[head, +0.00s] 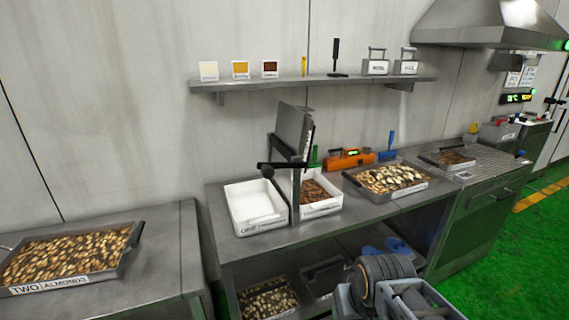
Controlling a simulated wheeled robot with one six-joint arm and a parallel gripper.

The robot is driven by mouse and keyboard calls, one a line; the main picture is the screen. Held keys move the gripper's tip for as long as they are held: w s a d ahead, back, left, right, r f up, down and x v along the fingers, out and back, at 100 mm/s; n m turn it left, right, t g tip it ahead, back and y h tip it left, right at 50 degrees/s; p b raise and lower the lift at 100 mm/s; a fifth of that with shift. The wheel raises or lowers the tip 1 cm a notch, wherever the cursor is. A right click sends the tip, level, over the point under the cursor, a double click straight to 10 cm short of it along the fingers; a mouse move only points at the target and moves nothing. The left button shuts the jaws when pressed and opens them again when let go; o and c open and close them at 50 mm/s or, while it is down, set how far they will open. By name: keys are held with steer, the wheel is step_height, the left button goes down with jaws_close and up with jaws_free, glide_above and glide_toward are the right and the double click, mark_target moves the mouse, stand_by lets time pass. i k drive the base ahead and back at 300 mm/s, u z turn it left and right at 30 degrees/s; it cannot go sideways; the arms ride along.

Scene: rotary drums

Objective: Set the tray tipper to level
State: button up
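The tray tipper stands on the middle steel bench as a grey tray-like panel (294,127) in a black frame. The panel is tilted steeply, close to upright, above two white bins. A black lever with a round knob (267,171) sticks out to the left at the frame's lower part. My arm's end (395,297) shows at the bottom edge, in front of the bench and well apart from the tipper. The fingers of my gripper are not clearly visible, so I cannot tell whether it is open.
An empty white bin (254,205) and a white bin of nuts (321,196) flank the tipper's base. A shelf (330,82) hangs above. Another nut tray (70,259) lies on the left bench.

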mark_target(289, 139)
steer(key=u, duration=0.05)
steer(key=k, duration=0.5)
steer(key=u, duration=1.35)
steer(key=i, duration=0.85)
steer(key=z, duration=1)
